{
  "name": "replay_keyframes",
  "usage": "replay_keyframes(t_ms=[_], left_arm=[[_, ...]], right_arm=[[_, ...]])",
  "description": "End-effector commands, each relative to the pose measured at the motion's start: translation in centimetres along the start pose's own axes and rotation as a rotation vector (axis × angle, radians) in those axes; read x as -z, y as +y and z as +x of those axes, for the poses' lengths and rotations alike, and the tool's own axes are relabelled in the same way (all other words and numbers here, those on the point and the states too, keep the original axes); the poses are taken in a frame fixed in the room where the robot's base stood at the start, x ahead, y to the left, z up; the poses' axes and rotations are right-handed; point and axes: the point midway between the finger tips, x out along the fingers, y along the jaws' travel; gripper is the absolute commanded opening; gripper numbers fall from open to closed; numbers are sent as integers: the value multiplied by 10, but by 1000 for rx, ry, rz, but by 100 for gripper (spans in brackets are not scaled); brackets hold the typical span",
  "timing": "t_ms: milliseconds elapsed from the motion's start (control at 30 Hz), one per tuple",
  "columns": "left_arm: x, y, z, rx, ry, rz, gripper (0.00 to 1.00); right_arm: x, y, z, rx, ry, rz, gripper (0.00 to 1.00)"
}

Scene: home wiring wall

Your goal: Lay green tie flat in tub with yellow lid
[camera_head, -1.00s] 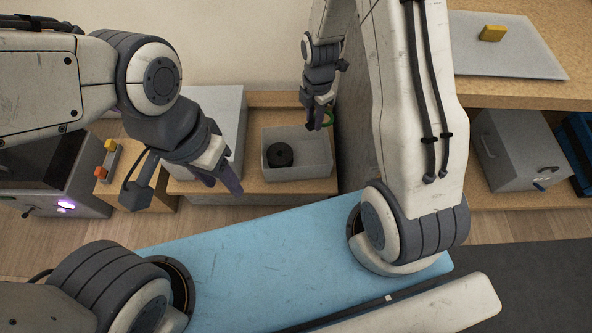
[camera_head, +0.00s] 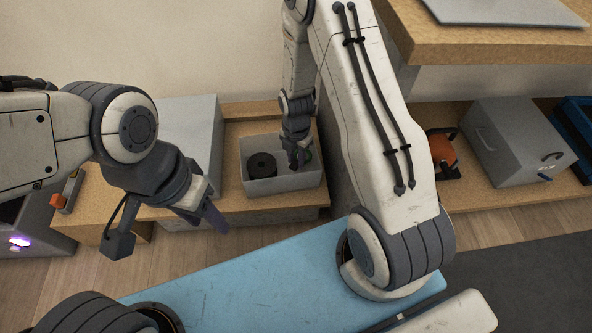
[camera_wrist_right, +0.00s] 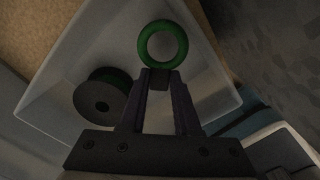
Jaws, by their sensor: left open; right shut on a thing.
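The green tie is a coiled green ring (camera_wrist_right: 163,43) at my right fingertips in the right wrist view. In the head view only a bit of its green (camera_head: 308,155) shows. My right gripper (camera_head: 296,164) is shut on it, reaching down into an open pale grey tub (camera_head: 284,184). The wrist view shows the ring over the tub (camera_wrist_right: 75,45); whether it touches the floor I cannot tell. A black spool (camera_head: 262,164) with green winding sits in the tub's left side. No yellow lid is in view. My left gripper (camera_head: 214,218) is open and empty, left of the tub.
A grey box (camera_head: 191,128) stands left of the tub on a wooden shelf. A dark grey panel borders the tub's right. Further right are an orange-and-black item (camera_head: 442,153), a grey case (camera_head: 515,140) and a blue crate (camera_head: 580,125). A blue board (camera_head: 235,280) lies in front.

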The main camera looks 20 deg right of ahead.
Motion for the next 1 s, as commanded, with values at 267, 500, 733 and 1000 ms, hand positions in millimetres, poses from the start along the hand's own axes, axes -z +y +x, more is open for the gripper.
replay_keyframes(t_ms=[267, 500, 733, 1000], left_arm=[[-1, -2, 23, 0, 0, 0, 50], [-1, -2, 23, 0, 0, 0, 50], [-1, -2, 24, 0, 0, 0, 50], [-1, -2, 24, 0, 0, 0, 50]], right_arm=[[0, 0, 36, 1, 1, 0, 0], [0, 0, 39, -1, -1, 0, 0], [0, 0, 42, -1, 0, 0, 42], [0, 0, 42, 0, 0, 0, 61]])
